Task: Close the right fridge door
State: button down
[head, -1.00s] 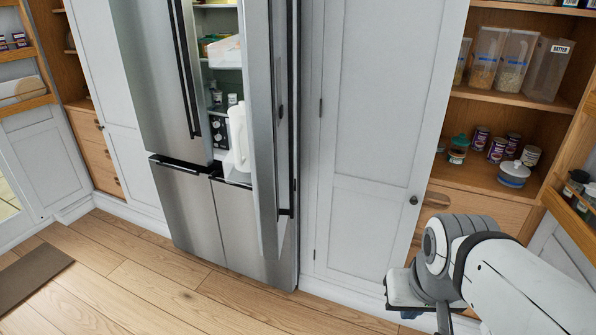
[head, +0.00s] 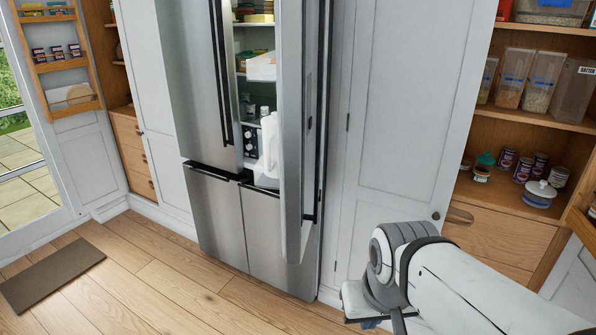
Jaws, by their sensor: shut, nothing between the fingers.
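The fridge (head: 215,225) is stainless steel and stands left of the picture's middle. Its right upper door (head: 291,130) is open, swung outward and seen nearly edge-on, with a long black handle along its right side. The left upper door (head: 188,80) is shut. Through the gap I see shelves with food, a white tray and a white jug (head: 268,150). My arm comes in from the lower right, clear of the door. My gripper's fingers are cut off by the bottom edge, so I do not see them.
A tall white cupboard door (head: 395,140) stands shut right of the fridge. Open pantry shelves (head: 545,120) hold containers and cans at far right. The wooden floor (head: 170,290) before the fridge is clear. A brown mat (head: 52,279) lies at left.

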aim_at(300, 25)
jog(key=i, duration=1)
jog(key=u, duration=0.05)
